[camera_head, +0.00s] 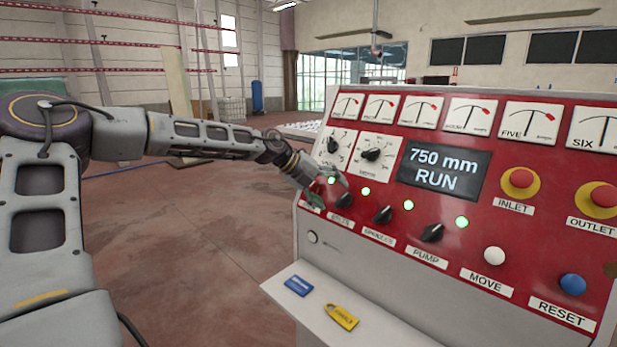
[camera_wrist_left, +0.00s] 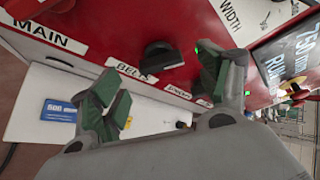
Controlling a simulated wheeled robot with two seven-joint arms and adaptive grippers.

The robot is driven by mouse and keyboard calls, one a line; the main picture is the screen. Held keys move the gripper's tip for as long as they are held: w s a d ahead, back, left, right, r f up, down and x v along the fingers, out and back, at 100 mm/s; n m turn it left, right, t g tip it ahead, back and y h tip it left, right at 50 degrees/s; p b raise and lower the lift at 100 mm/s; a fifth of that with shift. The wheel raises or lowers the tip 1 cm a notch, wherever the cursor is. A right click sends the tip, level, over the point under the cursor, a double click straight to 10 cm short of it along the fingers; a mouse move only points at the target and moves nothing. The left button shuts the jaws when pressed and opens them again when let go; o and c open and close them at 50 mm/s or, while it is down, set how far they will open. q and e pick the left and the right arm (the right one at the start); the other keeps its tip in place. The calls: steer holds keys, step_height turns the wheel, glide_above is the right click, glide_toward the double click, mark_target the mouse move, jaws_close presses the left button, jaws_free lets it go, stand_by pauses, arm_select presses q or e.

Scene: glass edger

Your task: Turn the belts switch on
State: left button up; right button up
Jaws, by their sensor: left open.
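The belts switch (camera_head: 344,200) is a black knob on the red control panel, above the BELTS label (camera_head: 340,219). A green lamp (camera_head: 365,191) just right of it is lit. My left gripper (camera_head: 325,184) is at the panel's left end, close to this knob and partly covering the area left of it. In the left wrist view the belts knob (camera_wrist_left: 160,54) shows beyond and between the two open fingers (camera_wrist_left: 158,84), with no clear contact. Its exact turn angle is hard to read. My right gripper is not in view.
The spindles knob (camera_head: 382,214) and pump knob (camera_head: 432,232) sit to the right, beside lit green lamps. The display (camera_head: 443,168) reads 750 mm RUN. Open floor lies left.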

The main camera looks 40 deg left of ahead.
arm_select(q)
steer(key=v, duration=0.8)
stand_by(0.6)
steer(key=shift+s, duration=0.15)
stand_by(0.6)
